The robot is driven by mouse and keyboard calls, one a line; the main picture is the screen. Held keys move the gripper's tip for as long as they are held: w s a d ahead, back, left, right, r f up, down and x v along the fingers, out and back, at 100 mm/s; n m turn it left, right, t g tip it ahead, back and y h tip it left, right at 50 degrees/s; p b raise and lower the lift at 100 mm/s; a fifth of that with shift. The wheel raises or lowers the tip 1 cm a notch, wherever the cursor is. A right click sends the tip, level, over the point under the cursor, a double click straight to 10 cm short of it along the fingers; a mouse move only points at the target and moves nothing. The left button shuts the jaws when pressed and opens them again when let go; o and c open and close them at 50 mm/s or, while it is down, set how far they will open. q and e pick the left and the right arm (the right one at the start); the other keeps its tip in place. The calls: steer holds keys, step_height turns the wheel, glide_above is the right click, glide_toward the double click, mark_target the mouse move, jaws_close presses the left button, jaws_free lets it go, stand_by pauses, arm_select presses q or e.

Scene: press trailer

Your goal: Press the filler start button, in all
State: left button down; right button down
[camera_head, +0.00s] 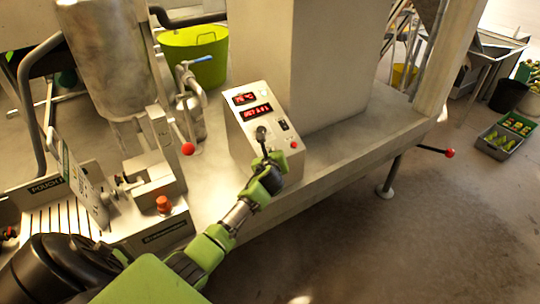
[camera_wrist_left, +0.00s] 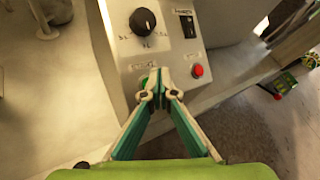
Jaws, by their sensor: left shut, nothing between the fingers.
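The filler's control box (camera_head: 240,125) stands on the steel table. It has red digital displays, a black knob (camera_wrist_left: 142,21), a black rocker switch (camera_wrist_left: 187,25) and a red button (camera_wrist_left: 197,71). The red button also shows in the head view (camera_head: 294,145). A small green patch, seemingly a green button (camera_wrist_left: 144,83), shows beside my left fingertips in the wrist view, mostly hidden by them. My left gripper (camera_wrist_left: 160,76) is shut and empty, with its tips over the lower panel. I cannot tell whether they touch it. My right gripper is not in view.
A pouch machine with a red-orange button (camera_head: 163,204) stands at the left. A red-ended lever (camera_head: 187,149) is left of the box. Another red-ended lever (camera_head: 449,153) sticks out from the table at the right. The floor at the lower right is clear.

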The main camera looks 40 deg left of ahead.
arm_select(q)
steer(key=shift+a+f, duration=0.1)
steer(key=shift+f, duration=0.05)
steer(key=shift+w+a+f, duration=0.1)
steer(key=shift+f, duration=0.1)
stand_by(0.3)
steer(key=shift+a+f, duration=0.15)
steer(key=shift+f, duration=0.25)
stand_by(0.6)
steer(key=shift+r, duration=0.1)
steer(key=shift+d+r+p, duration=0.35)
steer(key=shift+r+p, duration=0.3)
steer(key=shift+p, duration=0.15)
steer(key=r+p, duration=0.1)
steer(key=d+r+p, duration=0.1)
steer(key=r+p, duration=0.1)
steer(key=s+d+r+p, duration=0.1)
steer(key=p, duration=0.1)
steer(key=shift+s+r, duration=0.1)
steer(key=shift+r, duration=0.1)
